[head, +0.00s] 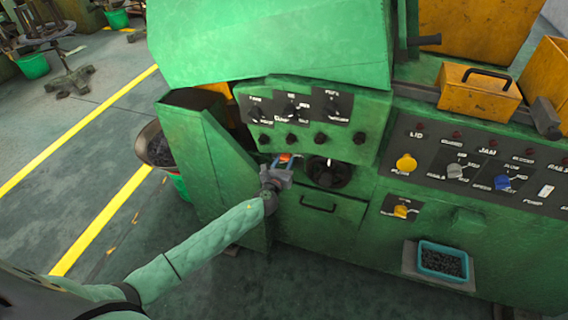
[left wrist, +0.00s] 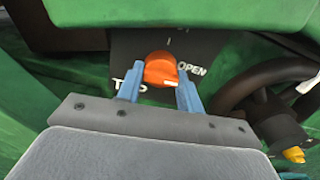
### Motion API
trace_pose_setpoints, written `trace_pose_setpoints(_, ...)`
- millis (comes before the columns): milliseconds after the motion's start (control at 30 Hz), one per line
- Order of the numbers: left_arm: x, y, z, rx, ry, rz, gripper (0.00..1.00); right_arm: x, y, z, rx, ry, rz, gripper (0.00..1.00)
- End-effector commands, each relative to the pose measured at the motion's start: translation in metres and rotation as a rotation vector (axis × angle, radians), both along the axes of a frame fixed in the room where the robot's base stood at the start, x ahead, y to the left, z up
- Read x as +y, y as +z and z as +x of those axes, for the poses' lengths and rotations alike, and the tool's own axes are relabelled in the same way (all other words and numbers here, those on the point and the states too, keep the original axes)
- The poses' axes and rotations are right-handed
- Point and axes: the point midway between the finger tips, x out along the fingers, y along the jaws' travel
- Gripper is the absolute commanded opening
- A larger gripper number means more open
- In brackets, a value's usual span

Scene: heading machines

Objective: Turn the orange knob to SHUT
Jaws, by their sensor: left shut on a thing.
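The orange knob (left wrist: 160,68) sits on a dark plate (left wrist: 125,50) on the green machine. White lettering OPEN shows to the right of the knob. Lettering to its left is partly covered by a finger and I cannot read it whole. A pale mark shows on the knob's lower right. My left gripper (left wrist: 160,90) has its two blue fingers on either side of the knob, shut on it. In the head view the left gripper (head: 284,166) is at the machine front, with a bit of the orange knob (head: 285,157) showing past it. My right gripper is not in view.
A black handwheel (head: 328,172) is close to the right of the gripper. A drawer handle (head: 318,205) is below. A green panel with several dark knobs (head: 305,112) overhangs above. A blue tray (head: 443,262) is at the lower right.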

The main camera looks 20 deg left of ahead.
Motion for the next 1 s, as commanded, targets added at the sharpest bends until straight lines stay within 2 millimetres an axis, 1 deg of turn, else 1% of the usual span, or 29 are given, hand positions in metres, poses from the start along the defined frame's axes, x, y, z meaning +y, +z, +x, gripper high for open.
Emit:
trace_pose_setpoints(33,0.000,-0.003,0.000,0.000,0.000,-0.027,0.14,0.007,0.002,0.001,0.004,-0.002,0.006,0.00)
trace_pose_setpoints(167,0.000,-0.004,0.000,0.002,0.000,-0.119,0.14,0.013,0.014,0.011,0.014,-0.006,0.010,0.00)
trace_pose_setpoints(467,-0.001,-0.003,0.000,0.012,0.001,-0.397,0.14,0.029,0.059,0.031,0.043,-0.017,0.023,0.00)
trace_pose_setpoints(667,-0.001,-0.002,0.001,0.018,0.002,-0.588,0.14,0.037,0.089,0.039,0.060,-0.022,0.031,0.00)
trace_pose_setpoints(1000,-0.001,-0.001,0.000,0.029,0.002,-0.911,0.14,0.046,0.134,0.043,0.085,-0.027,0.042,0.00)
